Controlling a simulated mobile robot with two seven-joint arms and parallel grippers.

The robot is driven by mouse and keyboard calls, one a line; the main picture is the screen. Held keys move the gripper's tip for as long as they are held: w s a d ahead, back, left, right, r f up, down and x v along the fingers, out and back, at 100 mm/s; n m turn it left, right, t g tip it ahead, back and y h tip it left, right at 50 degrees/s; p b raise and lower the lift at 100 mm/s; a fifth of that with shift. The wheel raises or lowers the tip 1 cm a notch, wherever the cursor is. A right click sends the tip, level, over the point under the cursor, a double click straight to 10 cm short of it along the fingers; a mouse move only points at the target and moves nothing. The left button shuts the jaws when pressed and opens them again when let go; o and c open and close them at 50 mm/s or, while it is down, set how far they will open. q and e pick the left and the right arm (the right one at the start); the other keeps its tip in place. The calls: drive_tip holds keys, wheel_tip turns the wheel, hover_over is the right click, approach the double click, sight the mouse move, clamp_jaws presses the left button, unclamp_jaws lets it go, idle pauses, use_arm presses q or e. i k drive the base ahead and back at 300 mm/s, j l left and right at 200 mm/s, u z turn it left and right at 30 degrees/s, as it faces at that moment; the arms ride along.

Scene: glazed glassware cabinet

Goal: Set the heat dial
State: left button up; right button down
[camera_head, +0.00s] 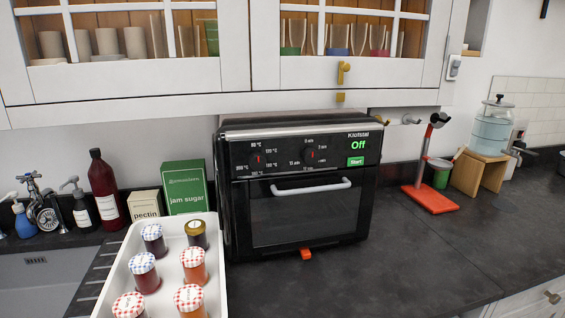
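A black countertop oven (299,186) stands against the wall in the middle of the counter. The heat dial (258,159) is at the left of its front panel, with temperature marks around it and a small red pointer that looks roughly upright. I cannot tell its exact setting. A second dial (312,155), with minute marks, sits to its right. A display (358,145) reads "Off" in green, above a green Start button (355,161). The oven door with its pale handle (311,187) is closed. Neither of my grippers is in view.
A white tray (108,282) of lidded jars stands just left of the oven, with a green jam sugar box (185,187) behind it. A red-based stand (430,199) is to the right. A cabinet (165,78) overhangs the oven. The counter front right is clear.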

sight(257, 161)
drive_tip(key=i+l, duration=0.1)
drive_tip(key=l, duration=0.4)
drive_tip(key=i+l, duration=0.1)
drive_tip(key=l, duration=0.4)
drive_tip(key=i+l+u, duration=0.1)
drive_tip(key=l, duration=0.4)
